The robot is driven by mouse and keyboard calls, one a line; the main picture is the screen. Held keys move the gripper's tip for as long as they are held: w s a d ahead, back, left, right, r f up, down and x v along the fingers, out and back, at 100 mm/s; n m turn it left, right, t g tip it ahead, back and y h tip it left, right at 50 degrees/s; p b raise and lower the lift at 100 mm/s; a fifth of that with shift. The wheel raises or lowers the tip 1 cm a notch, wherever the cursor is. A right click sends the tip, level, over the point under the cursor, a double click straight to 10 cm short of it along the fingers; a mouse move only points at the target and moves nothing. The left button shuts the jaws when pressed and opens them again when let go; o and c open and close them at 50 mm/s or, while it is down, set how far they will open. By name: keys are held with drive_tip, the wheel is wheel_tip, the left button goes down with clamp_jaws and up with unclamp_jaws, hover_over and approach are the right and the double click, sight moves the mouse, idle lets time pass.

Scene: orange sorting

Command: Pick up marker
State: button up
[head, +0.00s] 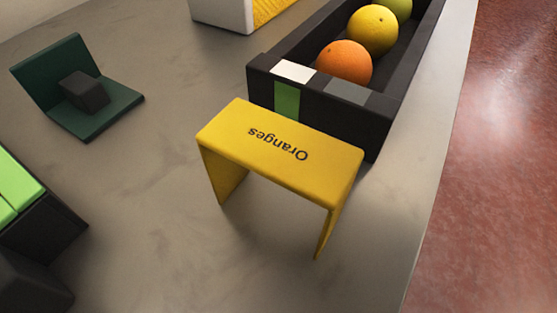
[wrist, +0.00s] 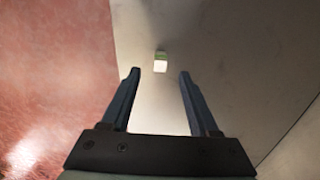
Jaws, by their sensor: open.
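A yellow bent-plate marker (head: 285,151) with the upside-down word "Oranges" stands on two legs on the grey counter in the head view, in front of the dark tray's end. My gripper (wrist: 160,72) shows in the wrist view with its two fingers apart and nothing between them. The yellow marker is not recognisable in the wrist view, and my gripper is not clearly seen in the head view.
A dark tray (head: 318,108) holds an orange (head: 345,62), a yellow fruit (head: 372,29) and a green fruit (head: 398,5). A dark green stand (head: 50,65) is at left. A black-and-green object (head: 35,215) is at lower left. The counter's right edge borders red floor (head: 490,160).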

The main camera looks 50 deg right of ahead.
drive_tip(key=shift+d+f+b, duration=0.15)
drive_tip(key=shift+f+b, duration=1.1)
drive_tip(key=shift+f, duration=0.55)
drive_tip(key=shift+d+f+b, duration=0.1)
drive_tip(key=shift+f+b, duration=1.15)
drive_tip(key=shift+f, duration=0.5)
clamp_jaws()
